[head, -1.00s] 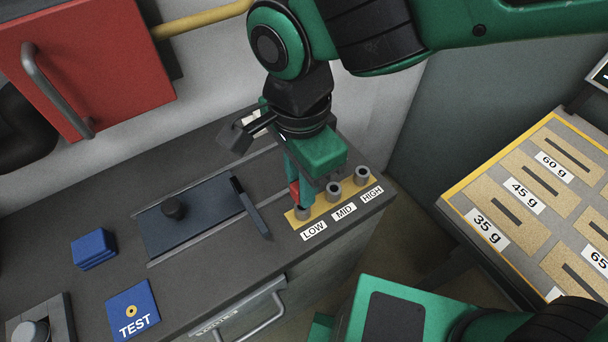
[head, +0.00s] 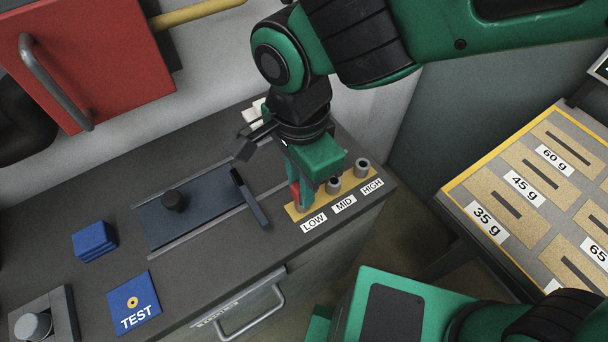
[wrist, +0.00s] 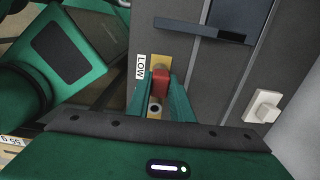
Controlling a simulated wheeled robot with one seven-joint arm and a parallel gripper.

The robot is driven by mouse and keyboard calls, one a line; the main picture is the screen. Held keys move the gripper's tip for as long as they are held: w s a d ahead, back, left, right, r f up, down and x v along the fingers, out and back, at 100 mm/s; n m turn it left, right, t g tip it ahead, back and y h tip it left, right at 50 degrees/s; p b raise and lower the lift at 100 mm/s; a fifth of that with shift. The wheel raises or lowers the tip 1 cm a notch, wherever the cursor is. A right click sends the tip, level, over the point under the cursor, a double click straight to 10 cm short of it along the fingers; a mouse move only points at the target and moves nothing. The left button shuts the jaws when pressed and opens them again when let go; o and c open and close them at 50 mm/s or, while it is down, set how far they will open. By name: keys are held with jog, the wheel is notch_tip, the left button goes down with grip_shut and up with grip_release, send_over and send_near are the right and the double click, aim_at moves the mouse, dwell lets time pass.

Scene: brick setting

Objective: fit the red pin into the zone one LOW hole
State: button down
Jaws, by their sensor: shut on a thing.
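The red pin (head: 295,193) is between the fingers of my gripper (head: 301,196), directly above the LOW hole at the left end of the yellow strip (head: 322,196). In the wrist view the red pin (wrist: 160,80) shows between the two green fingers of my gripper (wrist: 160,88), beside the LOW label (wrist: 140,67). My gripper is shut on the pin. The pin's lower end is hidden, so I cannot tell how far it is in the hole. The MID socket (head: 333,186) and HIGH socket (head: 362,167) are grey rings with dark, empty centres.
A dark sliding plate with a black knob (head: 174,200) lies left of the strip, with a dark bar handle (head: 250,198) beside it. Blue blocks (head: 94,242) and a blue TEST plate (head: 134,304) are farther left. A weight tray (head: 452,190) stands across a gap at right.

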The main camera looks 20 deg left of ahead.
jog(key=shift+f, duration=0.45)
jog(key=c, duration=1.1)
grip_release()
jog(key=shift+r, duration=3)
